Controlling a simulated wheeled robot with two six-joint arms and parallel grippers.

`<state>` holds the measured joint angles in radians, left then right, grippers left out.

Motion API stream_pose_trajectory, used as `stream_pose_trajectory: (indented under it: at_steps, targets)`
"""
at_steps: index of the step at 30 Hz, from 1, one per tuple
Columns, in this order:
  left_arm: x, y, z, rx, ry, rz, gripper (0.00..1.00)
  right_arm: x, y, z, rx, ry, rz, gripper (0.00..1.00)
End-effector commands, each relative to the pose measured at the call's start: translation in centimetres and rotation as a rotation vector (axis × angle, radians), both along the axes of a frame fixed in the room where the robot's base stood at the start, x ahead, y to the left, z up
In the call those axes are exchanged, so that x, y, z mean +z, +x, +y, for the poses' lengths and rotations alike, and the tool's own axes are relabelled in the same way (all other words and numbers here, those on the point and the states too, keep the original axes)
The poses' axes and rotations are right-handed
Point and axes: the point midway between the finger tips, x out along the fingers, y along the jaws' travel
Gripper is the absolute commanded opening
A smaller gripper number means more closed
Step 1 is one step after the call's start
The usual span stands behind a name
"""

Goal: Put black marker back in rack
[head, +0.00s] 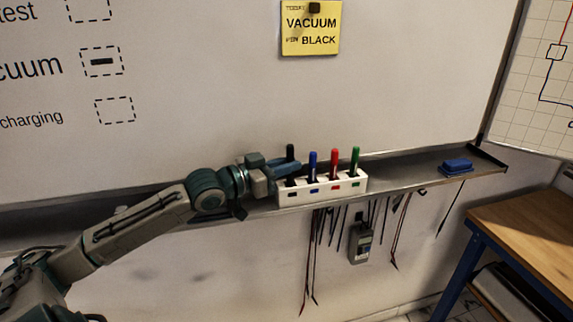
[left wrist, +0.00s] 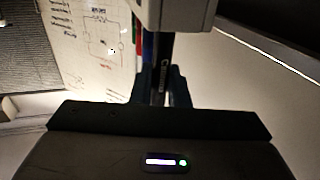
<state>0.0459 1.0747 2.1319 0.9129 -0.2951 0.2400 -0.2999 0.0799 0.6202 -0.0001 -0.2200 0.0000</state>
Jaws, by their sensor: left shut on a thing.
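The black marker (head: 290,152) stands upright at the leftmost slot of the white rack (head: 325,193) in the head view. The rack sits on the grey tray under the whiteboard. My left gripper (head: 278,176) is at the rack's left end, shut on the black marker. In the left wrist view the marker (left wrist: 162,70) is between the fingers, with the pale rack (left wrist: 185,14) close to it at the top. The fingers hide part of the marker, and I cannot tell how deep its lower end sits in the slot. My right gripper is not in view.
Blue (head: 312,163), red (head: 334,162) and green (head: 355,160) markers stand in the other slots. A blue eraser (head: 456,166) lies on the tray (head: 420,172) to the right. Cables and a grey meter (head: 361,243) hang below. A wooden table (head: 530,215) stands at right.

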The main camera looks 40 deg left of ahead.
Motion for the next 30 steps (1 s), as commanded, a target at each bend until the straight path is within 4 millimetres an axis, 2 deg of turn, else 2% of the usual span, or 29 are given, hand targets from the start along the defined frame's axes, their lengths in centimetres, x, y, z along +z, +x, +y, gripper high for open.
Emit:
stream_pose_trajectory:
  at_steps: [5, 6, 9, 16, 19, 20, 30]
  targets:
    - [0.00, 0.00, 0.00, 0.000, 0.000, 0.000, 0.00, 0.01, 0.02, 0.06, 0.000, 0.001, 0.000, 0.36]
    - [0.00, 0.00, 0.00, 0.000, 0.000, 0.000, 0.18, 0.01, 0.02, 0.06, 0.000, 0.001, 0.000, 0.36]
    - [0.00, 0.00, 0.00, 0.000, 0.000, 0.000, 0.38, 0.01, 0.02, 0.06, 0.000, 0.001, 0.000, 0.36]
    - [0.00, 0.00, 0.00, 0.000, 0.000, 0.000, 0.42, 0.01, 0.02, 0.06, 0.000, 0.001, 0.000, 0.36]
    - [0.00, 0.00, 0.00, 0.000, 0.000, 0.000, 0.62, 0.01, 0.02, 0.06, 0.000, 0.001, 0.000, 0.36]
    - [0.00, 0.00, 0.00, 0.000, 0.000, 0.000, 0.66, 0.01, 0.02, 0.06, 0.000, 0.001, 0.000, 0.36]
    - [0.00, 0.00, 0.00, 0.000, 0.000, 0.000, 0.66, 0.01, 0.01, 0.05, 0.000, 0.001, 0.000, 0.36]
